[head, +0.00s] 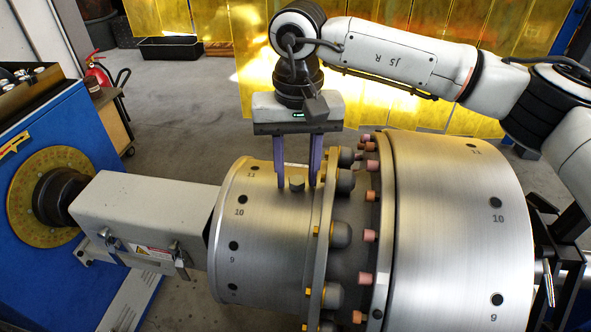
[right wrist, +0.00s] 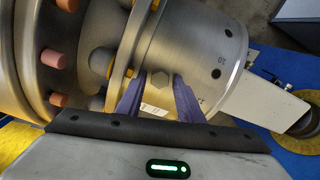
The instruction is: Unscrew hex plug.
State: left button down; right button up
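The hex plug (head: 297,184) is a small grey hexagonal head on the top of the narrower steel rotor drum (head: 255,225), close to its flange. My right gripper (head: 296,177) points down at it from above, with its two purple fingers apart. In the head view one fingertip is on each side of the plug. In the right wrist view the plug (right wrist: 160,79) shows between the fingertips (right wrist: 160,84), with a gap on both sides. Whether the fingertips touch the drum I cannot tell. My left gripper is not in view.
A larger numbered drum (head: 455,230) is on the right. A grey drive housing (head: 145,215) joins the blue machine (head: 50,255) on the left. Yellow curtains (head: 400,105) hang behind.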

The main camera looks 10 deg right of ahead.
jog(key=shift+s+d+f, duration=0.1)
jog(key=shift+s+d, duration=0.1)
jog(key=shift+s, duration=0.15)
grip_shut()
jog(key=n, duration=0.5)
jog(key=shift+w+d, duration=0.2)
jog(key=shift+w, duration=0.05)
jog(key=n, duration=0.5)
jog(key=shift+w+d+r, duration=0.15)
jog(key=shift+r, duration=0.2)
jog(key=shift+o, duration=0.3)
grip_release()
jog(key=shift+f, duration=0.1)
jog(key=shift+s+a+f, duration=0.2)
jog(key=shift+s, duration=0.1)
jog(key=shift+c, duration=0.3)
jog(key=shift+a, duration=0.1)
